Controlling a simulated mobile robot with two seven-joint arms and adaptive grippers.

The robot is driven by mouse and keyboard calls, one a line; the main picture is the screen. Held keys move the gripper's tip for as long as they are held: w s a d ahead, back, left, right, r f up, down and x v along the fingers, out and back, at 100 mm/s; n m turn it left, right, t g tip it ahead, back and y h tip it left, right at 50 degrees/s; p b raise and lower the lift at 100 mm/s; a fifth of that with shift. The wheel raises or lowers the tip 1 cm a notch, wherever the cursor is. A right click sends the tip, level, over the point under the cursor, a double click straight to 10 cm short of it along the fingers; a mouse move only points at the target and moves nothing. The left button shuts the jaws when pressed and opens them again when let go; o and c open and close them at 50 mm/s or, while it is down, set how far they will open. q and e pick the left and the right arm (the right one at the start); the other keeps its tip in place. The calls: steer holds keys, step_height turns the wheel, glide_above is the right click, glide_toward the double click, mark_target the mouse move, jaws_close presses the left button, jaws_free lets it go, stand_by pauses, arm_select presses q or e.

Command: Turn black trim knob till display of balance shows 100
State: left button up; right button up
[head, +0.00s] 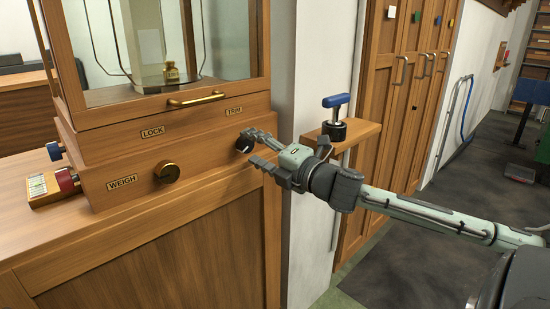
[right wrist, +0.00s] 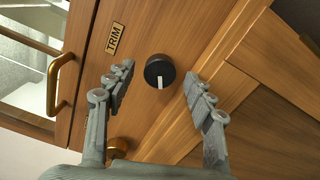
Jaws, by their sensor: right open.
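The black trim knob (right wrist: 160,70) with a white pointer mark sits on the wooden front of the balance, below the TRIM label (head: 234,111). In the head view the knob (head: 243,145) is partly hidden by my right gripper (head: 257,151). In the right wrist view my right gripper (right wrist: 158,88) is open, with one finger on each side of the knob and visible gaps between. The balance (head: 190,110) has a glass case with a small brass weight (head: 170,73) inside. No display reading is visible. My left gripper is not in view.
A brass WEIGH knob (head: 167,172) is on the same front. A blue knob (head: 55,151) and a red one (head: 67,180) are at the left side. A blue-handled tool (head: 334,115) stands on a wooden shelf just behind my right arm.

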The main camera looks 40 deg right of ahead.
steer(key=s, duration=1.1)
steer(key=shift+s+d, duration=0.15)
steer(key=shift+d, duration=0.3)
steer(key=s+d+f+m+g+h, duration=0.1)
steer(key=d+f+m+g+h, duration=0.15)
steer(key=d+f+m, duration=0.5)
steer(key=s+d+f+m+g+h, duration=0.2)
steer(key=d+f+h, duration=0.2)
steer(key=f, duration=0.7)
steer(key=s+a+f+m+g, duration=0.1)
steer(key=s+f+m+g, duration=0.15)
steer(key=f, duration=0.65)
steer(key=s+a+f+m+g, duration=0.2)
steer(key=s+f+m, duration=0.15)
steer(key=f, duration=0.55)
steer(key=s+a+f+m+g+y, duration=0.2)
steer(key=s+a+f+g, duration=0.1)
steer(key=a+f, duration=0.6)
steer(key=s+a+f+m+g+y, duration=0.1)
steer(key=s+a+f+m+g, duration=0.1)
steer(key=a+f, duration=0.8)
steer(key=s+a+g, duration=0.1)
steer(key=s, duration=0.1)
steer(key=shift+s+f+m+y, duration=0.3)
steer(key=shift+s+m+y, duration=0.05)
